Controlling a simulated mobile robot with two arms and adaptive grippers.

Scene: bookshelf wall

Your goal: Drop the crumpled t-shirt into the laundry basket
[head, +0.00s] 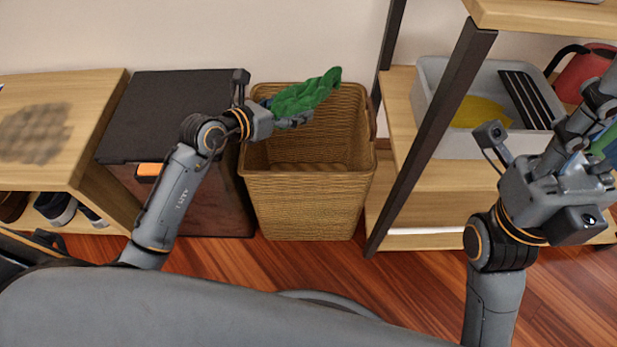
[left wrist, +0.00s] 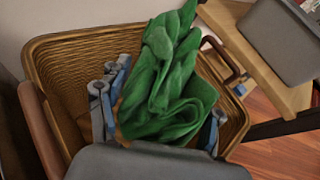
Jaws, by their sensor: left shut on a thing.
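The crumpled green t-shirt (head: 308,94) is bunched in my left gripper (head: 292,118), over the mouth of the woven laundry basket (head: 306,205). In the left wrist view the t-shirt (left wrist: 168,85) bulges up between the blue-padded fingers, and the basket rim (left wrist: 85,36) surrounds it from behind. The gripper is shut on the cloth; the t-shirt hides part of the fingers. The inside of the basket that shows looks empty. My right gripper (head: 588,150) is at the right edge of the head view, away from the basket; its fingers are partly hidden.
A dark cabinet (head: 185,100) stands left of the basket, beside a wooden shelf unit (head: 100,88) with shoes below. To the right, a dark-framed shelf (head: 430,130) holds a grey bin (head: 450,146) and a red kettle (head: 585,68). Wooden floor (head: 330,265) lies in front.

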